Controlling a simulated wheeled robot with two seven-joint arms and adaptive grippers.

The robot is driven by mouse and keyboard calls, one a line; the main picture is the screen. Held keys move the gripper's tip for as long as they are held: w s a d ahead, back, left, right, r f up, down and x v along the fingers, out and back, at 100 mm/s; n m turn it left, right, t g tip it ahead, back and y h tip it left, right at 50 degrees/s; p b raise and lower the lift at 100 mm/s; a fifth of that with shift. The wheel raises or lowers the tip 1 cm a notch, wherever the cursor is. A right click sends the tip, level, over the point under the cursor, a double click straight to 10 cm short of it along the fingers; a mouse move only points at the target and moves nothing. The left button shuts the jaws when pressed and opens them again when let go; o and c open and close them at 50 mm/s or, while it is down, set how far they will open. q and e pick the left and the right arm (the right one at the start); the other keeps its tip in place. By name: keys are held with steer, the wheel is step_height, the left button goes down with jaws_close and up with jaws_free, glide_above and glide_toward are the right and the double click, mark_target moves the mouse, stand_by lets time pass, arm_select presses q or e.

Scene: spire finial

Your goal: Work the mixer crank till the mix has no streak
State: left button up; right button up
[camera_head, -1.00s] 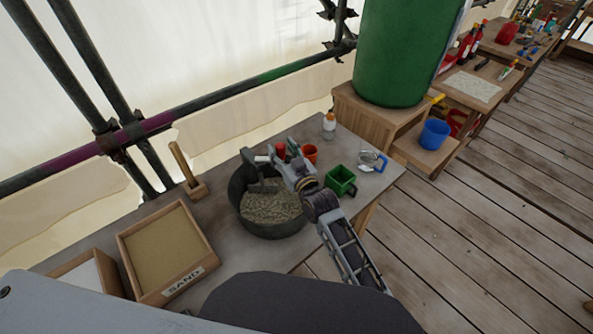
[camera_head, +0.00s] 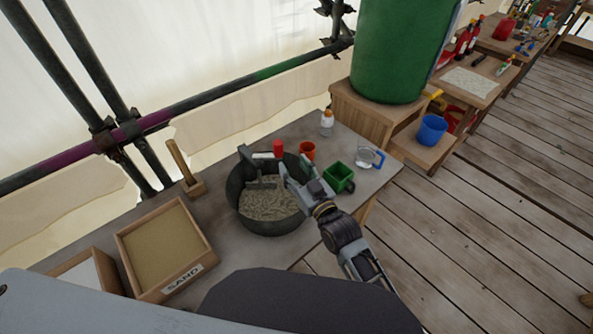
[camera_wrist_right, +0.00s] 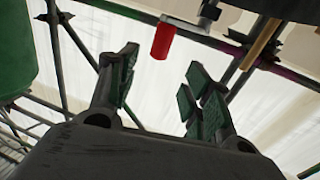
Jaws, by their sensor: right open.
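The mixer is a dark round tub (camera_head: 240,205) on the bench, holding a grey-tan, lumpy mix (camera_head: 268,204). At this size I cannot tell whether the mix has streaks. A grey crank arm (camera_head: 262,156) lies over the tub's far rim and ends in a red grip (camera_head: 278,148). My right gripper (camera_head: 286,170) is over the tub's right side, just nearer than the red grip. In the right wrist view, my right gripper (camera_wrist_right: 160,85) is open and empty, and the red grip (camera_wrist_right: 162,42) shows beyond the fingertips, apart from them. My left gripper is not in view.
A sand box (camera_head: 165,243) and a wooden-handled tool (camera_head: 182,165) stand left of the tub. An orange cup (camera_head: 307,150), a green container (camera_head: 338,177), a clear jug (camera_head: 366,158) and a bottle (camera_head: 327,122) are to its right. A green barrel (camera_head: 402,50) stands behind.

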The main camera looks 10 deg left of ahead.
steer(key=shift+s+d, duration=0.2)
steer(key=shift+s, duration=0.05)
